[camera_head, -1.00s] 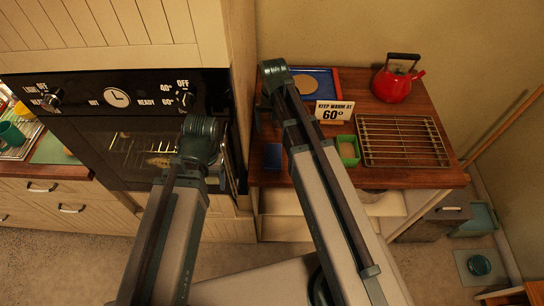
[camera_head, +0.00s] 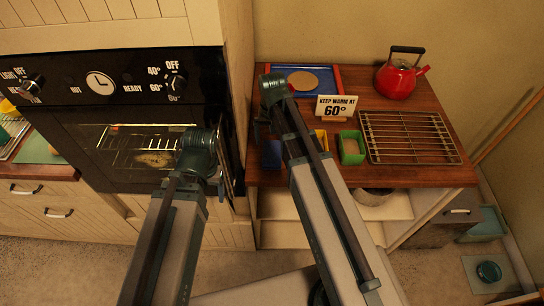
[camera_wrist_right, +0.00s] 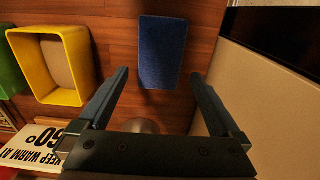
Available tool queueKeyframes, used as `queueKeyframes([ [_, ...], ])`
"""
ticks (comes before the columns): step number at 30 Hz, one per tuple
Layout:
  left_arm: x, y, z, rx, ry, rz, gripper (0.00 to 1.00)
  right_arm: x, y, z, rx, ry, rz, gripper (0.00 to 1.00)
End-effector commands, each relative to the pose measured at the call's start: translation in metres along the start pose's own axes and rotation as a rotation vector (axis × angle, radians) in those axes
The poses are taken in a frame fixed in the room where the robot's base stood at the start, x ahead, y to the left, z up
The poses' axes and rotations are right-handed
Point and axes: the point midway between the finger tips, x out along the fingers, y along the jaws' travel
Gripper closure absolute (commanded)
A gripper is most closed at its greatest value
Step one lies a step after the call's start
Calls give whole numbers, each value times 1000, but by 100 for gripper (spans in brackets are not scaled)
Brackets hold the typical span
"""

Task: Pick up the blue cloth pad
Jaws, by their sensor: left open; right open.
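The blue cloth pad (camera_head: 271,154) lies flat near the left edge of the wooden counter. It also shows in the right wrist view (camera_wrist_right: 162,52), where it is a dark blue rectangle ahead of the jaws. My right gripper (camera_head: 262,127) hangs over the counter's left side, close to the pad. In the right wrist view my right gripper (camera_wrist_right: 160,90) is open and empty, its fingers spread on either side of the pad's near end; the height gap is hard to judge. My left gripper (camera_head: 224,182) is open in front of the oven, mostly hidden by its arm.
A yellow box (camera_wrist_right: 50,90) and a green box (camera_head: 351,148) stand right of the pad. A "keep warm at 60°" sign (camera_head: 336,107), wire rack (camera_head: 410,138), blue tray (camera_head: 335,75) and red kettle (camera_head: 397,80) share the counter. The oven (camera_head: 120,150) stands to the left.

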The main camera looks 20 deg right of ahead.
Motion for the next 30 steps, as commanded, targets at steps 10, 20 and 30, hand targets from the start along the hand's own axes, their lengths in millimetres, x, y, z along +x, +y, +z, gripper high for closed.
queueKeyframes([
  [10, 44, 4, -3, -2, 0, 0, 25, 44, 0, 8, 0, 0, 0, 0],
  [20, 42, 4, -2, -2, 0, 0, 25, 43, 0, 8, 0, 0, 0, 11],
  [30, 42, 4, -2, -2, 0, 0, 25, 43, 0, 8, 0, 0, 0, 72],
])
